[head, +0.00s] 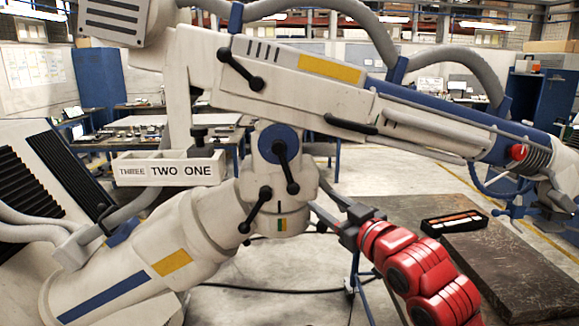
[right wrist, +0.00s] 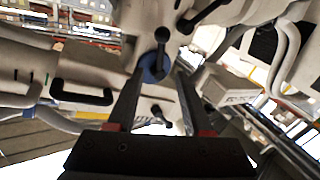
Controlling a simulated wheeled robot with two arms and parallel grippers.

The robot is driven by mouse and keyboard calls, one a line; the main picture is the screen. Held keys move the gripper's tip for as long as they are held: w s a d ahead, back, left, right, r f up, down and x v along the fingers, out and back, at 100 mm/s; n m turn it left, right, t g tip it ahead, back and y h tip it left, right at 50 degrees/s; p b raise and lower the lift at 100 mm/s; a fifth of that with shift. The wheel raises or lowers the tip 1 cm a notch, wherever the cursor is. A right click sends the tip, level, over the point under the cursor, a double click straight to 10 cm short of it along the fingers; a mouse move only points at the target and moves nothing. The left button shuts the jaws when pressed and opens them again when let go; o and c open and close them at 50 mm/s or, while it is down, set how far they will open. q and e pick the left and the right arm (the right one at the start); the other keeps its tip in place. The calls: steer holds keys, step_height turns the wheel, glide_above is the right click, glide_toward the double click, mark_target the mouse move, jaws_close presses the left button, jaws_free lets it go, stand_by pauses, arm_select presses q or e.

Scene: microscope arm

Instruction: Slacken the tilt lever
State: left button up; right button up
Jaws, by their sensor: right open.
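The pale microscope arm (head: 190,225) fills the middle of the head view. A black lever (head: 286,166) sits on its blue round joint, slanting down to the right. A second black lever (head: 255,210) is just below, and a third (head: 240,69) is on the upper beam. No label shows which one is the tilt lever. My right gripper (head: 317,194) is open and empty, just right of the joint, its fingers pointing up-left. In the right wrist view the blue joint (right wrist: 152,68) and a black lever (right wrist: 161,46) appear between and beyond the open fingertips (right wrist: 158,73). Contact cannot be told.
A small box (head: 170,168) marked THREE TWO ONE hangs left of the joint. A black handle (head: 350,125) and the long upper beam (head: 420,110) pass above my right gripper. A dark table (head: 490,250) with a black tray (head: 453,222) stands to the right.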

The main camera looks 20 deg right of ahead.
mark_target(291, 180)
steer(key=w+a+p, duration=0.1)
steer(key=w+p, duration=0.3)
steer(key=w+a+p, duration=0.1)
steer(key=w+p, duration=0.3)
steer(key=w, duration=0.1)
steer(key=w+p, duration=0.4)
steer(key=w, duration=0.1)
steer(key=shift+w+a, duration=0.15)
steer(key=shift+a, duration=0.25)
steer(key=shift+w+a+f, duration=0.1)
steer(key=shift+w, duration=0.55)
steer(key=shift+c, duration=0.2)
jaws_close()
